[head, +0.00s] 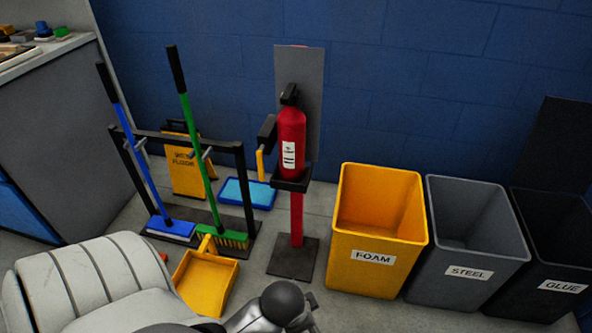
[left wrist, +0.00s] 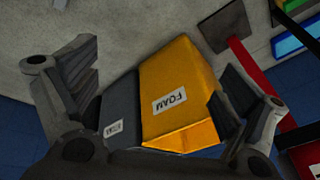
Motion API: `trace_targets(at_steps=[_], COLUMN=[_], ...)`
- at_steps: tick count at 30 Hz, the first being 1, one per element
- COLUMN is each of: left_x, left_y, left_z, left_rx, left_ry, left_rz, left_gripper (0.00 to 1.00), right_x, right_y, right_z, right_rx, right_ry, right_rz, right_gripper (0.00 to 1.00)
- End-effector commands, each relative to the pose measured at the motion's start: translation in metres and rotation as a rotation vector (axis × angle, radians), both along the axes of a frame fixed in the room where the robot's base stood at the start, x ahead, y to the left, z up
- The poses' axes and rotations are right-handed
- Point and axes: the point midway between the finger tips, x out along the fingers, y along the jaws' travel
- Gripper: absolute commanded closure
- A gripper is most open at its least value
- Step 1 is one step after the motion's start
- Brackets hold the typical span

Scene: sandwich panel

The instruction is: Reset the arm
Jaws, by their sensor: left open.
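My left gripper (left wrist: 155,78) is open and shows in the left wrist view, with one finger at each side. Nothing is held between its fingers. Beyond them, in that view, are the yellow FOAM bin (left wrist: 181,82) and the grey STEEL bin (left wrist: 119,100). A dark rounded joint and grey link of my arm (head: 284,303) show at the bottom of the head view; the gripper itself is not seen there. My right gripper is in neither view.
A red fire extinguisher (head: 292,142) stands on a post before the blue wall. Left of it are a broom rack (head: 246,190), a wet-floor sign (head: 186,172) and a yellow dustpan (head: 205,285). A black GLUE bin (head: 545,275) stands at right.

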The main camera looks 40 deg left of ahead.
Motion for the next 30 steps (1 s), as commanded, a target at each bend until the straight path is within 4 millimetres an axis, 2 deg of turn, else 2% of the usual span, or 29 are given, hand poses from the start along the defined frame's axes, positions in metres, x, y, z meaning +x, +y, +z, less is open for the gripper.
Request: trace_targets(at_steps=[1,3,6,25,30], left_x=[-0.013,-0.025,-0.033,-0.035,-0.031], left_y=[-0.005,-0.01,-0.014,-0.015,-0.016], left_z=[0.001,0.004,0.006,0.006,-0.007], left_rx=[-0.046,-0.099,-0.141,-0.151,-0.148], left_ry=[0.004,0.005,0.007,0.009,0.026], left_rz=[0.057,0.126,0.184,0.2,0.199], left_gripper=[0.05,0.05,0.05,0.05,0.05], right_x=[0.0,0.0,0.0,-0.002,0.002], right_y=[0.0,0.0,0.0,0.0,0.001], right_z=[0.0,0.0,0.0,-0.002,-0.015], right_rx=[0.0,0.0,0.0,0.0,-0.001], right_ry=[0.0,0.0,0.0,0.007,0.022], right_rz=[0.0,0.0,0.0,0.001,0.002], right_gripper=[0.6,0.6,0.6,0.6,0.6])
